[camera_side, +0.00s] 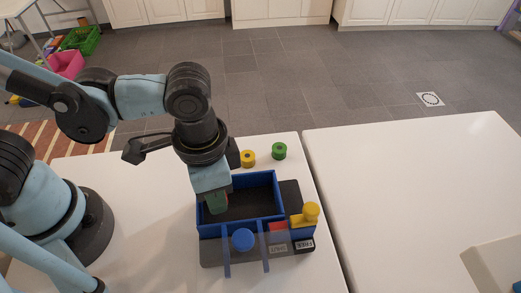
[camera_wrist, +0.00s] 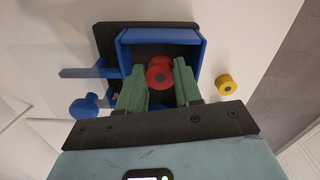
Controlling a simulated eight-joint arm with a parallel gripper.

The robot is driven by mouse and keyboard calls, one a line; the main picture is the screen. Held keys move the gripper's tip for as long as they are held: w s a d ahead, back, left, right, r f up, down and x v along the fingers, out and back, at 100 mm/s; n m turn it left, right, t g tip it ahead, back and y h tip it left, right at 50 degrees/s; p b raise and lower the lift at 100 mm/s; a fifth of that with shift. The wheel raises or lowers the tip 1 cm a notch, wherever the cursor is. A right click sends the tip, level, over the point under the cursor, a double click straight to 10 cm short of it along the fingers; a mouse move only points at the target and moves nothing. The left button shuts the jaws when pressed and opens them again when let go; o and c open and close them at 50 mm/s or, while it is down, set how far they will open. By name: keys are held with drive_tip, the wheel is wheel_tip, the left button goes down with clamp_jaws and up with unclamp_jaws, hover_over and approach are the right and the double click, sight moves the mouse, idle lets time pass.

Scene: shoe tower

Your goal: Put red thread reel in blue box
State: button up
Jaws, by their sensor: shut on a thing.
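The red thread reel (camera_wrist: 160,73) is between the green fingertips of my gripper (camera_wrist: 160,80) in the wrist view, with its end and dark hole facing the camera. My gripper is shut on it. In the side view my gripper (camera_side: 216,203) points down inside the left part of the blue box (camera_side: 280,200), and the reel is mostly hidden by the fingers. The blue box is open at the top with a dark floor; its wall also shows in the wrist view (camera_wrist: 160,36). I cannot tell whether the reel touches the floor.
A yellow reel (camera_side: 248,158) and a green reel (camera_side: 279,151) stand on the white table behind the box. A blue knob (camera_side: 242,240) and a yellow knob (camera_side: 311,212) stand at its front and right. The right table (camera_side: 420,190) is mostly clear.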

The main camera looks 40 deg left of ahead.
drive_tip(key=shift+f, duration=1.6)
drive_tip(key=shift+f, duration=0.15)
drive_tip(key=o, duration=0.7)
wheel_tip(320, 180, up, 12)
drive_tip(key=w+a+n+t, duration=0.2)
drive_tip(key=w+a, duration=0.1)
drive_tip(key=a, duration=0.3)
drive_tip(key=w+a+n+t, duration=0.2)
drive_tip(key=w+a, duration=0.1)
drive_tip(key=a, duration=0.4)
drive_tip(key=w+a+f+n+t, duration=0.1)
drive_tip(key=w+a+n+t, duration=0.1)
drive_tip(key=a, duration=0.5)
drive_tip(key=shift+w+f+n+t, duration=0.1)
drive_tip(key=shift+w+n+t, duration=0.3)
drive_tip(key=shift+w+t, duration=0.2)
